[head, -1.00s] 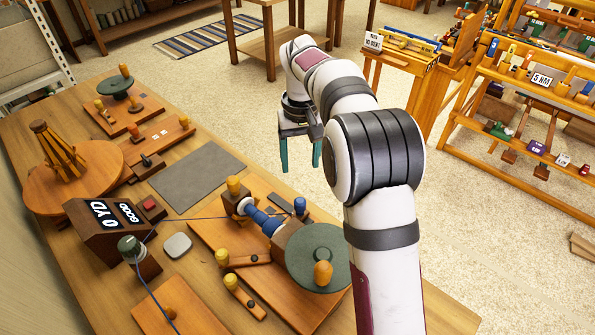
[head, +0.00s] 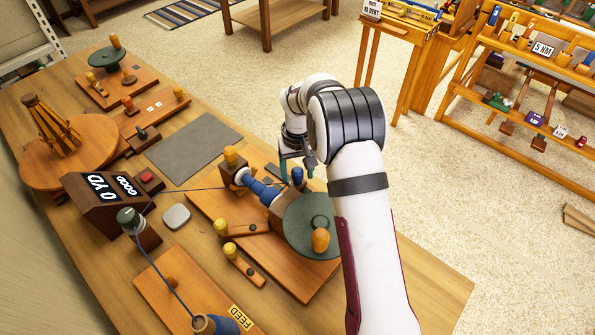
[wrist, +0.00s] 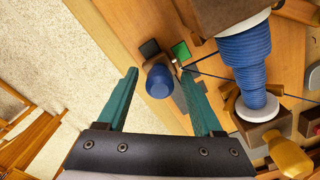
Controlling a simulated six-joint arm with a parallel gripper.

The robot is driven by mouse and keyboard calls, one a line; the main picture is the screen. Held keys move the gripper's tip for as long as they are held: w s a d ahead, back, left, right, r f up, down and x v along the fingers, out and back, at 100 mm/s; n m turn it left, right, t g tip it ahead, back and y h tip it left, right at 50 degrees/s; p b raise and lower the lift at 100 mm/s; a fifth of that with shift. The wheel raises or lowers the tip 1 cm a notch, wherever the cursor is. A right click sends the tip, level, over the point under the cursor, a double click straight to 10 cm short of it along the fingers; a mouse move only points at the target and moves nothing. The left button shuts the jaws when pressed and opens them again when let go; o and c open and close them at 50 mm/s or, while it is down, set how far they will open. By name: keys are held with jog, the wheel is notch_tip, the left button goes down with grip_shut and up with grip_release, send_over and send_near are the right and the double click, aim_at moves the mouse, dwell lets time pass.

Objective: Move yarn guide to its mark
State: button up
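The yarn guide, a small wooden block with a blue knob (wrist: 159,82), sits on the orange winder board (wrist: 290,68). Its blue knob also shows in the head view (head: 297,174). A green square (wrist: 181,50) and a dark grey square (wrist: 149,48) lie on the board beside it; I cannot tell which is its mark. My gripper (wrist: 160,74) has two teal fingers spread wide, with the knob between them in the wrist view and clear gaps either side. In the head view my gripper (head: 296,172) is over the board's far right edge, partly hidden by my arm.
A blue yarn bobbin (head: 262,189) on the winder stands close to the guide, with yarn running left to the counter box (head: 98,205). A grey mat (head: 195,147) lies clear to the left.

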grip_shut()
